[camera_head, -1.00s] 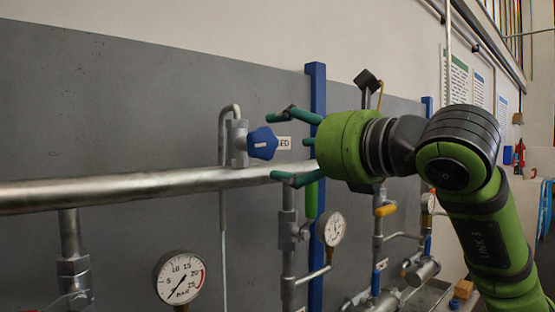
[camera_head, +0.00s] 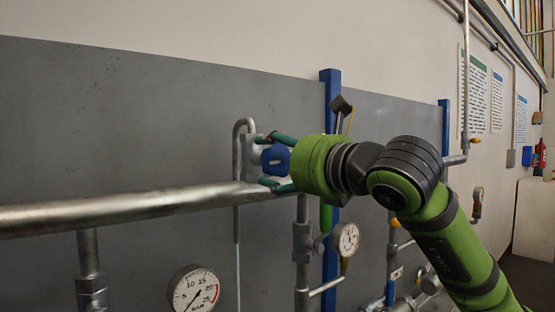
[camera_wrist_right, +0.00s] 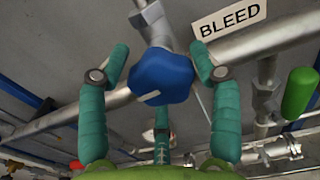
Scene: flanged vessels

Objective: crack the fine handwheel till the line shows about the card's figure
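The blue handwheel (camera_head: 276,159) sits on a small grey valve above the thick horizontal pipe. It also shows in the wrist view (camera_wrist_right: 162,76), below a BLEED label (camera_wrist_right: 228,18), with a pale mark on its rim. My right gripper (camera_head: 273,161) has its green fingers spread around the handwheel. In the wrist view two fingers flank it closely and a third is below; I cannot tell whether they touch it. A dial gauge (camera_head: 194,291) at the bottom is cut off, its needle pointing low. No figure card is readable. My left gripper is not in view.
The thick pipe (camera_head: 120,211) runs just below my right gripper's fingers. A smaller gauge (camera_head: 346,239) and a blue post (camera_head: 330,100) stand close by. A green lever handle (camera_wrist_right: 299,92) is right of the gripper in the wrist view. Sheets of text (camera_head: 477,95) hang at right.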

